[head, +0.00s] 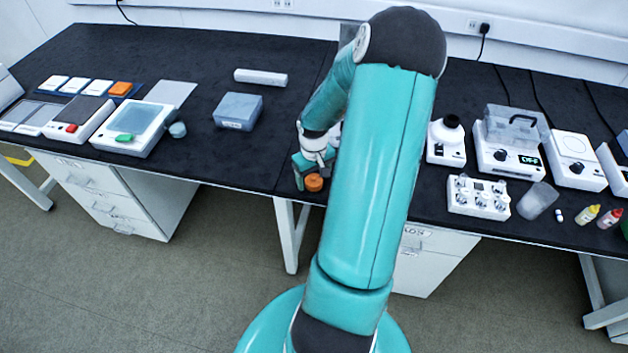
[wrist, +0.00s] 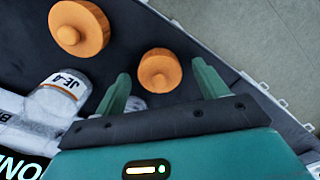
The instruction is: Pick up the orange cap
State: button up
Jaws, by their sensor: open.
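An orange cap (wrist: 158,70), round with a raised middle, lies on the dark bench top. In the wrist view it is between the two green fingertips of my gripper (wrist: 160,68), with a gap on each side. My gripper is open and empty. A second, similar orange cap (wrist: 80,27) is further to the upper left in that view. In the head view an orange cap (head: 314,182) shows beside my gripper (head: 308,178) near the bench's front edge. Only one is visible there, and my arm covers the bench behind it.
A white labelled object (wrist: 62,93) lies left of my gripper in the wrist view. The head view shows a blue-grey box (head: 238,111) and a white bar (head: 260,77) to the left.

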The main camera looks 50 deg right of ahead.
jog(key=c, duration=1.1)
jog(key=shift+o, duration=0.2)
jog(key=shift+r, duration=0.15)
